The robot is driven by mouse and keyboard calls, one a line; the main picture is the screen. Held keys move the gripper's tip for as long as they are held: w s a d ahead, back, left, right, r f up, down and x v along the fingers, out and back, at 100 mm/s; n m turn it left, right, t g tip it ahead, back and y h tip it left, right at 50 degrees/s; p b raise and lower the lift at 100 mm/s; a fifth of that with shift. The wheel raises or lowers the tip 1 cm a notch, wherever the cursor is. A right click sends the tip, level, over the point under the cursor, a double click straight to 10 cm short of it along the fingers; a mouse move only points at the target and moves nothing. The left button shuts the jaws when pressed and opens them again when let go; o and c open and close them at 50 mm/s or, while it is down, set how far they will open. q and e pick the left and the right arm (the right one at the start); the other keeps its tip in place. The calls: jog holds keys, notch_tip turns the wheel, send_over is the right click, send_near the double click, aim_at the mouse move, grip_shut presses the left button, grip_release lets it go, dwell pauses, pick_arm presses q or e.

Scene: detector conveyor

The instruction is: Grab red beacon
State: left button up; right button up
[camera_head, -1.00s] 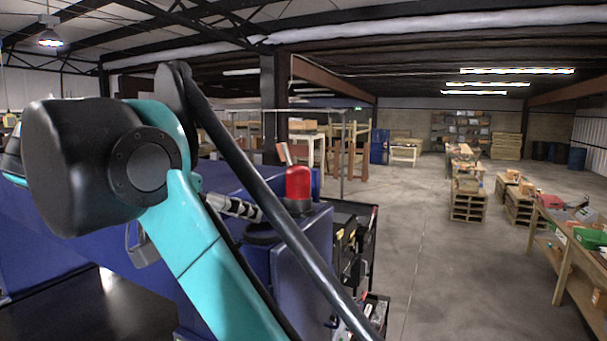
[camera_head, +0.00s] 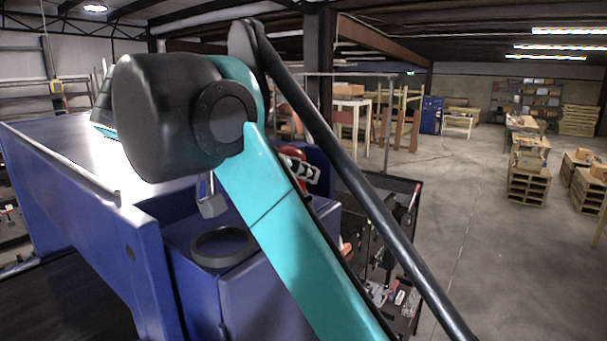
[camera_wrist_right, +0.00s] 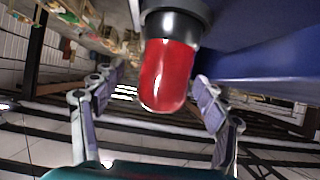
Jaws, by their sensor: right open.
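The red beacon (camera_wrist_right: 168,75) hangs from a black collar in the upside-down right wrist view, beside a blue surface. My right gripper (camera_wrist_right: 155,103) is open, with one finger on each side of the red dome. Gaps show between the dome and both fingers, so it does not look gripped. In the head view only a small red part of the beacon (camera_head: 293,152) shows behind my teal arm, beside grey gripper links (camera_head: 301,169). The arm hides the rest of the beacon and gripper. My left gripper is not in view.
A blue machine (camera_head: 262,300) with a black ring (camera_head: 222,247) on top stands close by. A black rack (camera_head: 403,188) with tools and small parts is beside it. Pallets (camera_head: 530,185) stand farther right. Concrete floor (camera_head: 470,240) is open between.

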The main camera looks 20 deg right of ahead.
jog(key=shift+f, duration=0.25)
jog(key=x, duration=0.4)
jog(key=p+x, duration=0.1)
jog(key=x, duration=0.1)
jog(key=shift+w+d+r, duration=0.1)
jog(key=shift+w+r, duration=0.1)
jog(key=shift+w, duration=0.2)
jog(key=shift+s+a+r, duration=0.1)
jog(key=shift+s+a, duration=0.2)
jog(key=shift+a, duration=0.15)
jog(key=c, duration=1.5)
